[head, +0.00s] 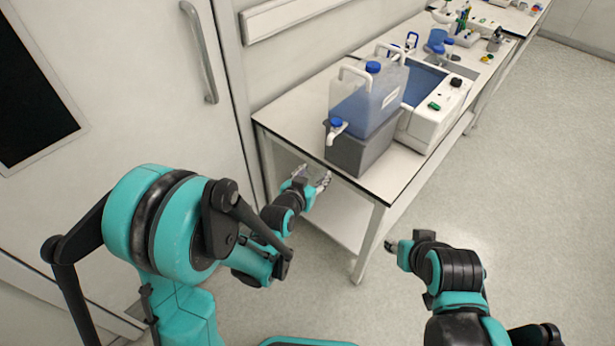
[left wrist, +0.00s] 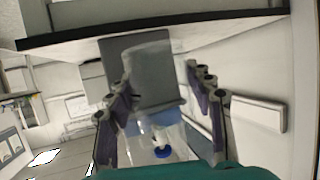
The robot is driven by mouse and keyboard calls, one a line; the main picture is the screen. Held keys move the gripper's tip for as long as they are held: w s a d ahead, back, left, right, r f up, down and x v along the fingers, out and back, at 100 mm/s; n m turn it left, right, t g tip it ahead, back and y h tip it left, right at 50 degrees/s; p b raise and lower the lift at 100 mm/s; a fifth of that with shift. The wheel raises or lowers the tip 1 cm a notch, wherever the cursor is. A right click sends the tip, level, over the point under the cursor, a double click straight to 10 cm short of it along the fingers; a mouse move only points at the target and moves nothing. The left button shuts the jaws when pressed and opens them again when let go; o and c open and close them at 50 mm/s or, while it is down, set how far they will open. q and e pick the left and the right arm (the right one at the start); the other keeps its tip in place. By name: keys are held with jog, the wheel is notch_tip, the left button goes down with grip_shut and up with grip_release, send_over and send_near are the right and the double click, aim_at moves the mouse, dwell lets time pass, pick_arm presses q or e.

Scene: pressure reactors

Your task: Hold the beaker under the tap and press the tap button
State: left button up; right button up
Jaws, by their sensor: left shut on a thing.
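A clear water container (head: 370,100) with a blue cap stands on a grey block (head: 362,152) on the bench. Its white tap (head: 333,134) with a blue button (head: 336,122) sticks out on the left side. My left gripper (head: 312,181) is below and left of the tap, by the bench edge. In the left wrist view its fingers (left wrist: 158,80) are shut on a faint, see-through beaker (left wrist: 152,62). The grey block and container show behind it. The beaker is hard to make out in the head view. My right gripper (head: 393,247) is right of the bench leg, away from the tap.
The white bench (head: 285,112) has a lower shelf (head: 335,215) and a front leg (head: 368,243). A white water bath (head: 430,115) stands right of the container. A door with a handle (head: 200,50) is at left. The floor at right is clear.

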pick_arm(q)
jog(key=shift+w+d+r+p, duration=0.1)
jog(key=shift+w+d+p, duration=0.1)
jog(key=shift+w+d, duration=0.5)
jog(key=shift+w+d+r+p, duration=0.15)
jog(key=shift+w+d, duration=0.3)
jog(key=shift+w, duration=0.45)
jog(key=shift+w+d+f+p, duration=0.1)
jog(key=shift+w+d+p, duration=0.15)
jog(key=shift+w+d, duration=0.45)
pick_arm(e)
jog(key=shift+r, duration=0.65)
pick_arm(q)
jog(key=shift+w+a, duration=0.1)
